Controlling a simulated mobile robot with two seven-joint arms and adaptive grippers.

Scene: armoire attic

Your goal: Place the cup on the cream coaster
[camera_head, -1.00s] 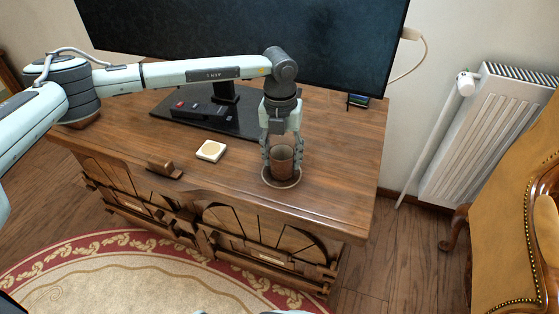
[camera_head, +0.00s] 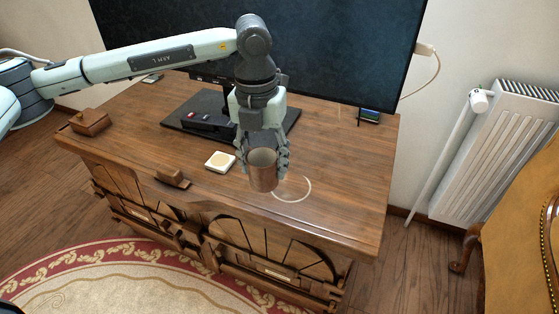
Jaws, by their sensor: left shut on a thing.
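The brown cup (camera_head: 263,176) is held upright in my left gripper (camera_head: 263,158), which is shut on it from above. The cup appears raised over the wooden cabinet top, near its front edge. A pale ring mark (camera_head: 291,188) shows on the wood to the right of the cup. My right gripper is not in view.
A large dark screen (camera_head: 290,45) on a black stand (camera_head: 205,113) fills the back of the cabinet top (camera_head: 340,160). A small wooden block (camera_head: 173,178) sits at the front edge, a wooden box (camera_head: 90,121) at the left. A radiator (camera_head: 495,150) and chair stand at right.

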